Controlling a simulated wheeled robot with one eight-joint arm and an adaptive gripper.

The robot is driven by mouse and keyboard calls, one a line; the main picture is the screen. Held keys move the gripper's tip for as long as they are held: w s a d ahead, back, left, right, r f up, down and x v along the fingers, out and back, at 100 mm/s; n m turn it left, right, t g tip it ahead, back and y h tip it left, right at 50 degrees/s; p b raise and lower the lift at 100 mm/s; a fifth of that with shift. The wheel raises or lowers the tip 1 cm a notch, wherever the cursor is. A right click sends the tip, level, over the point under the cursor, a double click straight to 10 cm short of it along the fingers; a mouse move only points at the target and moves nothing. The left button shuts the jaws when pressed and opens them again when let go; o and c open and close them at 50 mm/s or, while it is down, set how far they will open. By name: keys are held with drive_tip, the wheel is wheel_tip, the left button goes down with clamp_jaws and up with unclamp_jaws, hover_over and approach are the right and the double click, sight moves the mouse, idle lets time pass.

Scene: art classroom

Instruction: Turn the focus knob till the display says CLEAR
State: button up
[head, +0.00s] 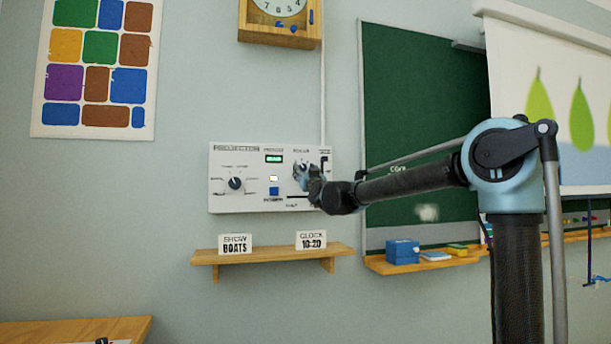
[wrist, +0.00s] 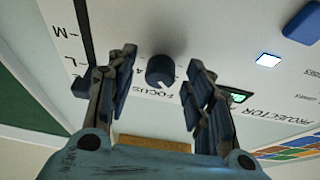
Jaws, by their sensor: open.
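The white projector panel (head: 222,200) hangs on the wall. Its dark focus knob (wrist: 160,70), with a pale pointer mark, shows in the wrist view beside the label FOCUS. My gripper (wrist: 160,66) is open, with one finger on each side of the knob and a gap on both sides; nothing is held. In the head view my gripper (head: 308,176) is at the panel's right part and covers most of the knob. The small green display (head: 274,158) is lit, but its word is too small to read; it also shows partly behind a finger in the wrist view (wrist: 238,96).
The panel also has a left knob (head: 235,183), a lit white square (head: 273,178), a blue button (head: 274,191) and a slider (head: 323,162) at the right. A shelf (head: 275,253) with two cards is below. A chalkboard (head: 410,100) is to the right.

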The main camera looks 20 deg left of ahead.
drive_tip(key=shift+w+a+r, duration=0.1)
drive_tip(key=shift+w+a, duration=0.05)
drive_tip(key=shift+w, duration=0.1)
drive_tip(key=c, duration=1.1)
drive_tip(key=shift+m+h, duration=0.3)
drive_tip(key=shift+m, duration=0.3)
drive_tip(key=m+h, duration=0.1)
drive_tip(key=m, duration=0.1)
drive_tip(key=m+t+h, duration=0.1)
drive_tip(key=m, duration=0.2)
drive_tip(key=shift+s+a+h, duration=0.15)
drive_tip(key=shift+s+h, duration=0.05)
drive_tip(key=shift+h, duration=0.1)
drive_tip(key=shift+a+r+m+h, duration=0.1)
drive_tip(key=shift+m+h, duration=0.7)
drive_tip(key=shift+m, duration=0.75)
drive_tip(key=shift+r+m+h, duration=0.1)
drive_tip(key=shift+m+h, duration=0.7)
drive_tip(key=shift+m, duration=0.75)
